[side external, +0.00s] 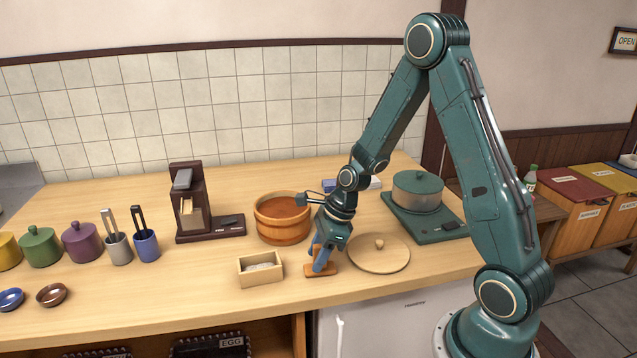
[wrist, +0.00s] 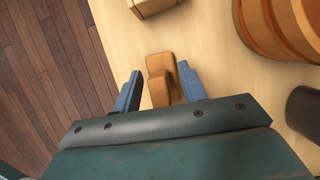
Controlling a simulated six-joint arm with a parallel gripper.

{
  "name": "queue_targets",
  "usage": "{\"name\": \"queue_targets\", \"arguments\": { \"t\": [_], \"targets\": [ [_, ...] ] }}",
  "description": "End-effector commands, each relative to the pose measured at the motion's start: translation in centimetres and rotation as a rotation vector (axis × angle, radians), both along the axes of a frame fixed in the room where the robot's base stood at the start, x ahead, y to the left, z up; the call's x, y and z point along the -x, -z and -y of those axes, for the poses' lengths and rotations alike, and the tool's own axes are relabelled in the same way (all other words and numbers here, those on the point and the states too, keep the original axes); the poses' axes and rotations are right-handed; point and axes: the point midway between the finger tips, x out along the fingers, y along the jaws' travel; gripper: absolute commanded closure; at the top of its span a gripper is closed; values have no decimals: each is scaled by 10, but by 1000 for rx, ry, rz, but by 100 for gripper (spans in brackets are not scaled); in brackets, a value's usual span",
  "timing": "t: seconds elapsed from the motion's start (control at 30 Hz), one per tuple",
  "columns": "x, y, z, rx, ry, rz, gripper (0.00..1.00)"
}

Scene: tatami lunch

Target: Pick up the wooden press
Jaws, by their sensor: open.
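The wooden press (side external: 331,269) stands on the counter near its front edge, between the small wooden box and the round lid. In the wrist view the press (wrist: 158,88) is an orange-brown block with a raised part, lying between my two blue fingers. My gripper (side external: 319,257) points down over the press with its fingers low around it. The press's handle is mostly hidden by the fingers in the side view.
A small wooden box (side external: 260,281) holds something pale, just left of the press. A wooden tub (side external: 283,237) stands behind. A round wooden lid (side external: 379,265) lies to the right. A pot (side external: 417,205) sits on a green base. The counter's front edge is close.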

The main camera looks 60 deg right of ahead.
Motion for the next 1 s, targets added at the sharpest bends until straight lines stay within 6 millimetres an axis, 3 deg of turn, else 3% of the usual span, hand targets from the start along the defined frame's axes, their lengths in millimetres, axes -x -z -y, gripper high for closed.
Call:
{"name": "queue_targets", "arguments": {
  "t": [0.6, 0.83, 1.0],
  "targets": [
    [-1, 4, -1, 0, 0, 0, 58],
    [-1, 4, -1, 0, 0, 0, 100],
    [-1, 4, -1, 0, 0, 0, 100]
  ]
}}
